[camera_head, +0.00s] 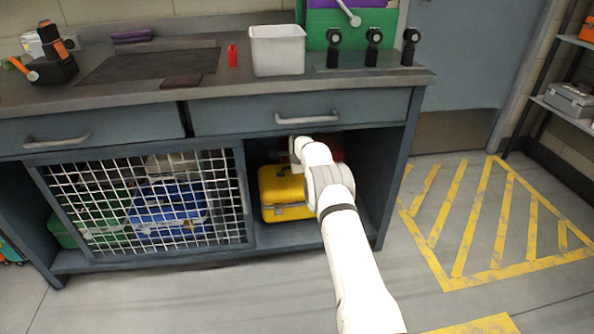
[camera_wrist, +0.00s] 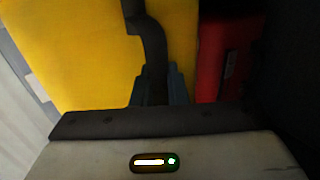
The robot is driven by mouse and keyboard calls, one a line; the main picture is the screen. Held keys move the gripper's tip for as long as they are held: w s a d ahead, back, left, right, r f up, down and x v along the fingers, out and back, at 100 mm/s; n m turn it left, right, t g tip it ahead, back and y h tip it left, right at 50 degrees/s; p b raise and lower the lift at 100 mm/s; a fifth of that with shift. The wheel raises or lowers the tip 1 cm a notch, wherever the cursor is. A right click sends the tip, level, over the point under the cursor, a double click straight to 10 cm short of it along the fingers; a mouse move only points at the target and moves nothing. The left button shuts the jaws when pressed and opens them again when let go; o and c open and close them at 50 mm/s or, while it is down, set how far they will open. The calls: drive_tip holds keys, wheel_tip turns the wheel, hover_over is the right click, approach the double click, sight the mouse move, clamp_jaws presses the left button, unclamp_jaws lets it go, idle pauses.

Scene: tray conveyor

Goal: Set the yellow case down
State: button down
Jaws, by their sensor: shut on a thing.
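The yellow case (camera_head: 283,191) is in the open right-hand compartment under the workbench in the head view, resting on or just above the compartment floor; I cannot tell which. My white arm reaches into the compartment and hides its right part. In the wrist view the yellow case (camera_wrist: 75,50) fills the left side, with its dark handle (camera_wrist: 153,50) running down between the fingers. My gripper (camera_wrist: 158,85) is shut on that handle. In the head view my gripper is hidden behind my arm.
A red case (camera_wrist: 224,60) stands close to the right of the yellow case. A wire mesh door (camera_head: 145,205) covers the left compartment, with green and blue cases (camera_head: 170,212) behind it. The compartment floor edge (camera_head: 285,236) and right side panel (camera_head: 395,170) bound the space. Striped floor at right is clear.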

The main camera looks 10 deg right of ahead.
drive_tip(key=shift+a+f, duration=0.15)
drive_tip(key=shift+f, duration=0.25)
drive_tip(key=shift+d+f+b, duration=0.2)
drive_tip(key=shift+f+b, duration=0.25)
drive_tip(key=shift+f, duration=0.7)
drive_tip(key=c, duration=1.9)
unclamp_jaws()
drive_tip(key=shift+s+f, duration=0.15)
drive_tip(key=shift+f, duration=0.1)
drive_tip(key=o, duration=0.5)
drive_tip(key=shift+c, duration=0.2)
drive_tip(key=shift+r, duration=0.15)
